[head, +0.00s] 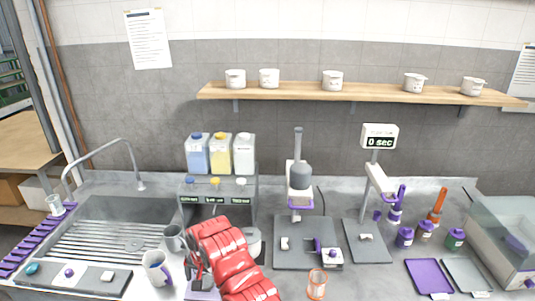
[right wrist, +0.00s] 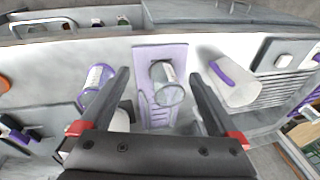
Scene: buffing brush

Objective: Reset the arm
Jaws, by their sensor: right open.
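My right arm comes up from the bottom middle of the head view as a red padded sleeve. Its gripper (head: 197,268) is at the sleeve's left side, low over the counter. In the right wrist view the gripper (right wrist: 160,75) is open, its two dark fingers apart. Between and below them a grey cup (right wrist: 166,84) shows on a purple-topped stand (right wrist: 145,55). I see nothing gripped; whether the fingers touch anything is hard to tell. My left gripper is not in view.
A white mug (head: 156,267) with a purple handle stands left of my gripper, near the sink (head: 120,240). A dispenser (head: 219,192) with several bottles stands behind the arm. An orange glass (head: 316,284) stands to its right. A shelf (head: 300,91) runs above.

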